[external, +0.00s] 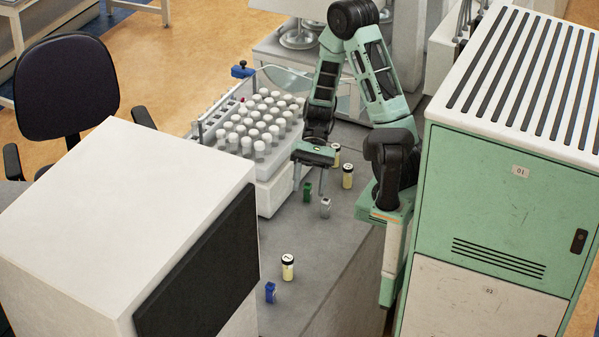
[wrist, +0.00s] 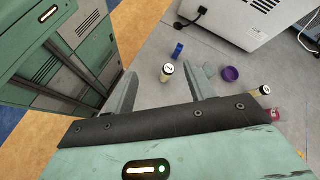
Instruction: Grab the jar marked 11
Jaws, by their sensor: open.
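Three pale yellow jars with dark-marked lids show in the external view: one at the front (external: 288,268), one right of my gripper (external: 347,177) and one behind it (external: 336,156). I cannot read 11 on any lid. A second jar (wrist: 262,90) is partly hidden at the right.
A rack of white-capped vials (external: 262,120) stands left of my gripper. Green (external: 307,192), grey (external: 326,208) and blue (external: 270,292) items stand on the bench. A purple round item (wrist: 231,74) lies right of the fingers. A green cabinet (external: 500,200) bounds the right.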

